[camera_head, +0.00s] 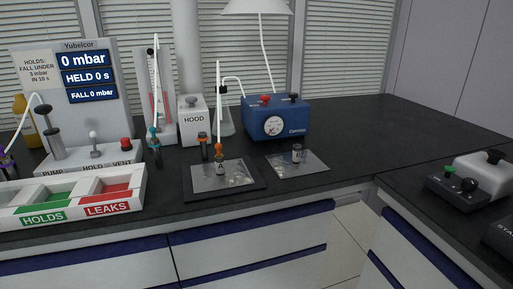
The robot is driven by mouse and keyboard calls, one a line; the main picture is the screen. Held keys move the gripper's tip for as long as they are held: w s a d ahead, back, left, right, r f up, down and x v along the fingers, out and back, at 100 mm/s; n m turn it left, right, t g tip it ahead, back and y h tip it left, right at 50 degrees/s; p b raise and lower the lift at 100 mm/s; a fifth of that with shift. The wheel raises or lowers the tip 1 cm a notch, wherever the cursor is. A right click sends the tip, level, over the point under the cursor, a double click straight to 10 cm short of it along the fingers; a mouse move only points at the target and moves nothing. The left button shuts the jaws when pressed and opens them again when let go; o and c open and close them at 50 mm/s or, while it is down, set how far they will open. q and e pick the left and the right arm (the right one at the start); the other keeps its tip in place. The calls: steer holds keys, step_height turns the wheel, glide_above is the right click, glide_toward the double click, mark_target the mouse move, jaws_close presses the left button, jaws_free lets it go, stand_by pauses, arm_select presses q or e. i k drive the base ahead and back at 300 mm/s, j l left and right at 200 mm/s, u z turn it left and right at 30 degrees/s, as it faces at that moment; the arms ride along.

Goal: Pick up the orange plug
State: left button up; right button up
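A small orange plug (219,150) sits on top of a small dark bottle marked A (220,168), with a pale thin tube rising above it. The bottle stands upright on a silvery sheet (240,180) on a black mat. Just behind it to the left stands a slim dark post (203,153) with an orange-brown part near its top; I cannot tell exactly what it is. Neither of my grippers shows in this view.
A white HOLDS and LEAKS tray (75,185) lies front left, below the gauge panel (85,65). A HOOD box (193,120) and blue pump (275,122) stand behind. A small jar (297,154) stands on another sheet.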

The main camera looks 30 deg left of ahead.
mark_target(218, 146)
steer(key=u, duration=1.3)
